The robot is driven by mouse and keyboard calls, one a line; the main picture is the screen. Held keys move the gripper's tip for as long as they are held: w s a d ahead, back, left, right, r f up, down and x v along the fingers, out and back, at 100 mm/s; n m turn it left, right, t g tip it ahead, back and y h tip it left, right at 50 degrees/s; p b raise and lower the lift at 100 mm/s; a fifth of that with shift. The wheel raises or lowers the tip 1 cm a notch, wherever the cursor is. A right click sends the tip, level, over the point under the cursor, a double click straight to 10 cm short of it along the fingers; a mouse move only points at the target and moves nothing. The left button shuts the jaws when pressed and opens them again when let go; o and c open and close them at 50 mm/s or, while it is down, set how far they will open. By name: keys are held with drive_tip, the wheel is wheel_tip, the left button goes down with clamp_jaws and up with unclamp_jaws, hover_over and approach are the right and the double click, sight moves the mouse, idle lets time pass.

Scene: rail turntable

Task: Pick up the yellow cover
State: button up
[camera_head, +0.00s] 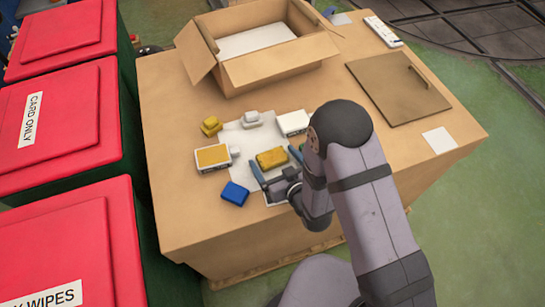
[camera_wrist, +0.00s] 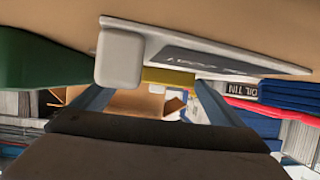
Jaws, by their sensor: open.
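A yellow cover-like piece (camera_head: 271,158) lies on the table at the edge of a white sheet. A second, smaller yellow piece (camera_head: 210,127) lies farther back and to the left; I cannot tell for sure which is the cover. My gripper (camera_head: 274,159) is open and low over the table, with its blue fingers on either side of the nearer yellow piece. In the wrist view a yellow strip (camera_wrist: 168,77) shows between and beyond the open fingers (camera_wrist: 153,90). It is partly hidden by a pale plate (camera_wrist: 205,52). I cannot tell whether the fingers touch anything.
A yellow-topped white box (camera_head: 213,158), a blue block (camera_head: 235,193), a small white piece (camera_head: 252,119) and a white box (camera_head: 293,122) lie close around. Red-lidded bins (camera_head: 75,240) line the left.

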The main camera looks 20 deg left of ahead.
sight(274, 160)
drive_tip(key=c, duration=1.4)
drive_tip(key=shift+o, duration=0.2)
drive_tip(key=shift+r, duration=0.25)
wheel_tip(274, 160, up, 10)
drive_tip(key=b, duration=0.1)
drive_tip(key=shift+f, duration=0.2)
